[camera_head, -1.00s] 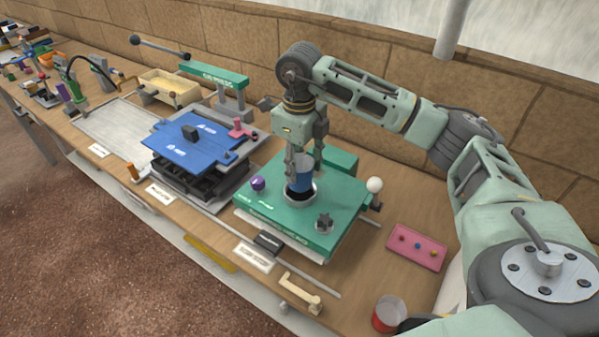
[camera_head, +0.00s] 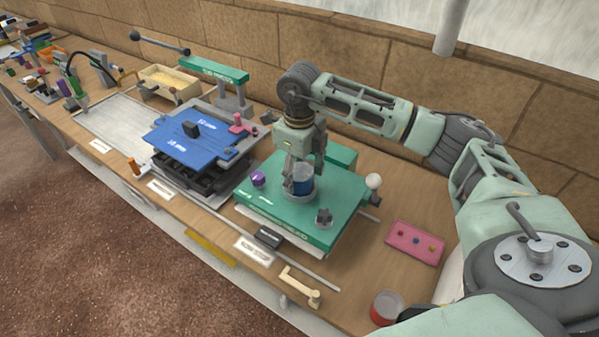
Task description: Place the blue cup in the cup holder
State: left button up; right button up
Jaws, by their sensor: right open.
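The blue cup (camera_head: 304,182) stands upright in the round cup holder (camera_head: 301,198) on top of the green machine (camera_head: 275,218). Only its upper part shows above the holder's rim. My right gripper (camera_head: 303,172) is right at the cup, pointing down, with its fingers open around the cup's sides. Part of the cup is hidden by the fingers. My left gripper is not in view.
A purple knob (camera_head: 258,179), a dark star knob (camera_head: 324,216) and a white ball knob (camera_head: 373,181) surround the holder. A blue press plate (camera_head: 190,140) stands to the left. A pink panel (camera_head: 415,242) and a red cup (camera_head: 386,308) are to the right.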

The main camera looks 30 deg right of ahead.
aim_at(300, 172)
jog(key=shift+r, duration=0.45)
notch_tip(300, 172, up, 12)
jog(key=b, duration=0.2)
jog(key=shift+f+b, duration=0.25)
jog(key=shift+b, duration=0.1)
